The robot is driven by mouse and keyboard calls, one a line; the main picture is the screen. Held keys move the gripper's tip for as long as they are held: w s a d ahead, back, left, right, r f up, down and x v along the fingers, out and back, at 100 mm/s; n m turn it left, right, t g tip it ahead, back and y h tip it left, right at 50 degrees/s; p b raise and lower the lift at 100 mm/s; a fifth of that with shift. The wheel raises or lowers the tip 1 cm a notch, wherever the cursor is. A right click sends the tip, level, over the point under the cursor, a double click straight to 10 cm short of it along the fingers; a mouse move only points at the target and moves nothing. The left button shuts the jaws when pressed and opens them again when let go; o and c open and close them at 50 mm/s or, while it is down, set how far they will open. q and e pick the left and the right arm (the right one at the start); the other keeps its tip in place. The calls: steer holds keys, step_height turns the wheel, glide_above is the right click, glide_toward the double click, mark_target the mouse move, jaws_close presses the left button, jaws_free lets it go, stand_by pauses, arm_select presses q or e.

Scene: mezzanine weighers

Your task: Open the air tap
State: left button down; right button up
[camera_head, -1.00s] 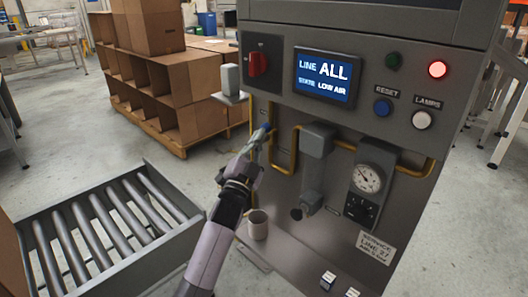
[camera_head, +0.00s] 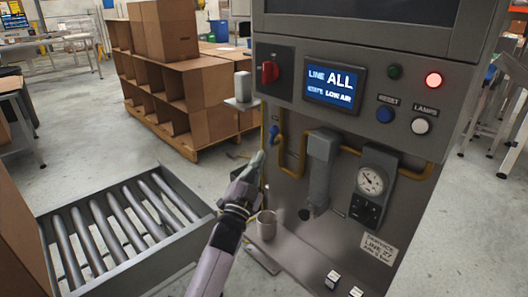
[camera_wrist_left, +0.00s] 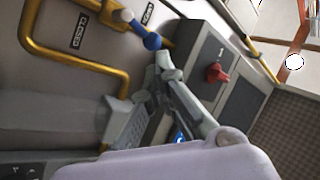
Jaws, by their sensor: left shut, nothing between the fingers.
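The air tap's blue handle (camera_head: 273,133) sits on the yellow pipe at the left side of the grey cabinet front. In the left wrist view the handle (camera_wrist_left: 152,41) lies near the fingertips, with a label reading CLOSED (camera_wrist_left: 80,32) on one side and a second, unreadable label (camera_wrist_left: 148,13) beyond it. My left gripper (camera_head: 258,158) is shut and empty, just below and left of the handle in the head view. Its fingers (camera_wrist_left: 165,62) show close to the handle's blue end; whether they touch it I cannot tell. My right gripper is out of view.
The screen (camera_head: 335,85) reads LINE ALL and LOW AIR. A red switch (camera_head: 270,72), a lit red lamp (camera_head: 433,80) and a pressure gauge (camera_head: 371,181) are on the cabinet. A roller conveyor (camera_head: 115,228) lies left.

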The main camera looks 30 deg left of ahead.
arm_select(q)
steer(key=v, duration=0.6)
steer(key=shift+w+a+f, duration=0.2)
steer(key=shift+f, duration=0.15)
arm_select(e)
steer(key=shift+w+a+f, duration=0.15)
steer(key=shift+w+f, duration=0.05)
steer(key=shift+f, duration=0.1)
